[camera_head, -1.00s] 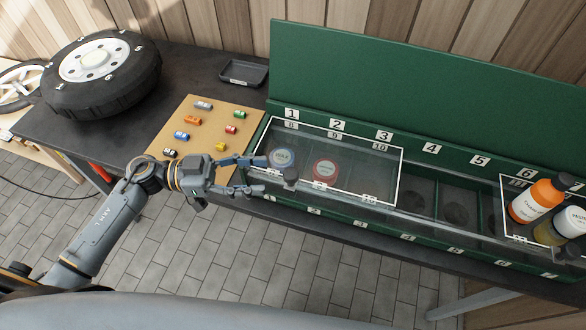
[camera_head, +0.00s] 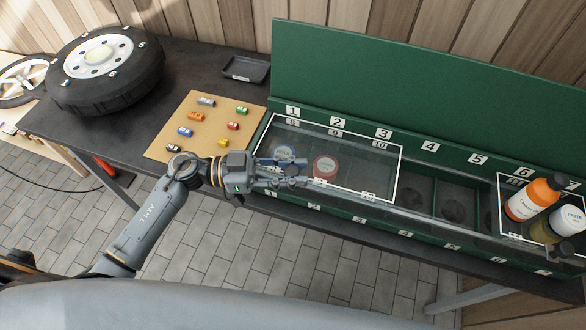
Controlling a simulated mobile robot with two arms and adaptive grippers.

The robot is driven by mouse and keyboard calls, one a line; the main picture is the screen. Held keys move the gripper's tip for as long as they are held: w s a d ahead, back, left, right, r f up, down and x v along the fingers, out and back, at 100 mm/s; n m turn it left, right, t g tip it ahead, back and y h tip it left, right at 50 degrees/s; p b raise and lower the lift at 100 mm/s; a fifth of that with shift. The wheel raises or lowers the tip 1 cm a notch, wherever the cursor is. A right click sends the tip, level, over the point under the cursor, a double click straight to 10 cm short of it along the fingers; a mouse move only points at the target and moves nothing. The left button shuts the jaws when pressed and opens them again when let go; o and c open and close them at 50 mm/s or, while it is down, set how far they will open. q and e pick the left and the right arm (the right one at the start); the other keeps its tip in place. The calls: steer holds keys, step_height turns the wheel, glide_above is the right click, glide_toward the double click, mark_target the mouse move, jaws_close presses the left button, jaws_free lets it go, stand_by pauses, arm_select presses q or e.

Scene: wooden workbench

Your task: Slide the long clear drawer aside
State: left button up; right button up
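The long clear drawer (camera_head: 358,172) is a white-edged transparent panel over the left compartments of the green box (camera_head: 420,97), under labels 1 to 3. A jar with a blue-ringed lid (camera_head: 284,152) and a jar with a red lid (camera_head: 325,166) show at its left part. My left gripper (camera_head: 300,172) is at the drawer's front left, over its near edge by the blue-ringed jar. Its fingers look close together, around where a small dark knob stood; the knob is hidden, so I cannot tell whether they hold it. My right gripper is not in view.
A second white-edged panel at the right has an orange bottle (camera_head: 534,199) and a white-lidded jar (camera_head: 568,220) at it. Open compartments lie between the panels.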

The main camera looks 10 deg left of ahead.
arm_select(q)
jaws_close()
steer(key=shift+d, duration=0.15)
steer(key=shift+d+r+p, duration=0.1)
steer(key=shift+d+p, duration=0.15)
steer(key=shift+p, duration=0.1)
steer(key=s+d+p, duration=0.3)
steer(key=d+p, duration=0.5)
steer(key=d, duration=1.3)
steer(key=shift+s+d+f+p, duration=0.15)
steer(key=shift+d+f+p, duration=0.1)
steer(key=shift+p, duration=0.15)
